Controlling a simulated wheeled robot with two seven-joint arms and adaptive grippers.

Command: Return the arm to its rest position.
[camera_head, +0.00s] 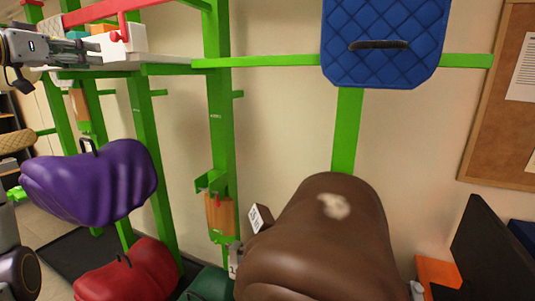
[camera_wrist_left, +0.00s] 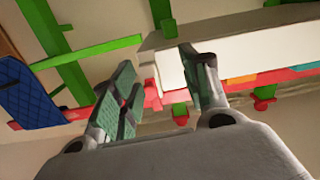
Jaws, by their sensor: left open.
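My left gripper (camera_head: 88,50) is at the upper left of the head view, in front of the green rack's white shelf. In the left wrist view its two grey-green finger pads (camera_wrist_left: 160,75) stand apart with nothing held between them. In the head view the gripper seems close to the shelf; I cannot tell the exact gap. I cannot make out my right gripper in either view.
A brown saddle (camera_head: 320,245) fills the lower middle. A purple saddle (camera_head: 95,185) and a red saddle (camera_head: 130,272) are at left. A blue quilted pad (camera_head: 385,62) hangs on the green rack (camera_head: 217,110). A corkboard (camera_head: 495,120) is on the right wall.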

